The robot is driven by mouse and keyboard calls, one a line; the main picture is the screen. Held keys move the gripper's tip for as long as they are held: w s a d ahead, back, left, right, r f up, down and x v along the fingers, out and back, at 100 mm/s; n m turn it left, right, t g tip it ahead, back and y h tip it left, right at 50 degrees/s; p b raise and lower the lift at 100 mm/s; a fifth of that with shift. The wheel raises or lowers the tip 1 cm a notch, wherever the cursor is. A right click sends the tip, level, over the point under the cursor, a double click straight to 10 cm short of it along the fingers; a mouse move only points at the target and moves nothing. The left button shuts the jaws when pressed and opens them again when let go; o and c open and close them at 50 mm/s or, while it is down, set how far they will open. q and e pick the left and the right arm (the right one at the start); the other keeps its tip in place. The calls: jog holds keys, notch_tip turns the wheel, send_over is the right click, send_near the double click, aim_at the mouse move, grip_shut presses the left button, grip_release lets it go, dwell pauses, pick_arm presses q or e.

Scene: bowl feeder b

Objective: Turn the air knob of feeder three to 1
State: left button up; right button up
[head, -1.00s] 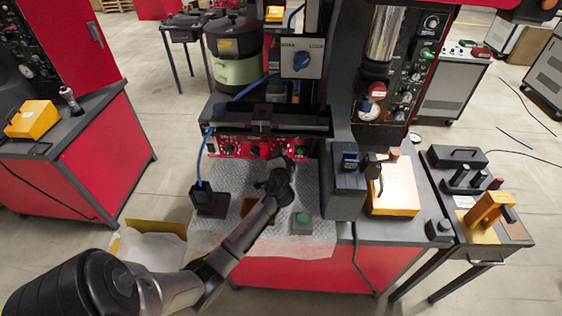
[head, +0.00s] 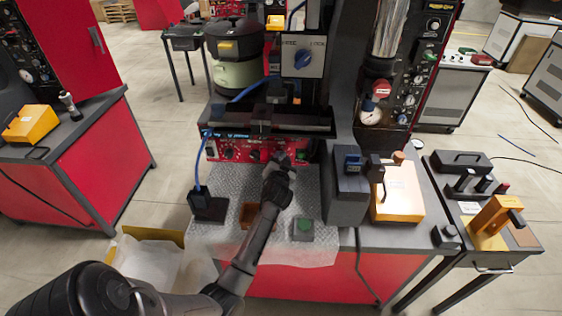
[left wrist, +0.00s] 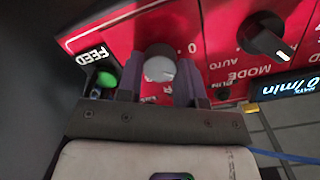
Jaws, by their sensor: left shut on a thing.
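The red control panel (head: 240,150) is on the front of the middle machine in the head view. In the left wrist view it (left wrist: 222,50) fills the upper part, with its lettering upside down. My left gripper (left wrist: 160,78) is shut on a pale grey round knob (left wrist: 160,66), one finger on each side. A "0" is printed beside this knob; its other marks are partly hidden by the fingers, and I cannot read its setting. In the head view my left gripper (head: 281,162) reaches the panel's right part and hides the knob. My right gripper is not in view.
A black MODE knob (left wrist: 266,38) and a blue-lit display (left wrist: 285,92) sit right of the held knob in the wrist view; a green button (left wrist: 105,80) is left. An orange-yellow box (head: 398,192) is further right.

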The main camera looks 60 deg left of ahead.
pick_arm(q)
jog(key=shift+r, duration=0.1)
dwell(0.3)
jog(key=o, duration=0.9)
jog(key=shift+d, duration=0.1)
jog(key=shift+p+v, duration=0.5)
jog(key=shift+v, duration=6.35)
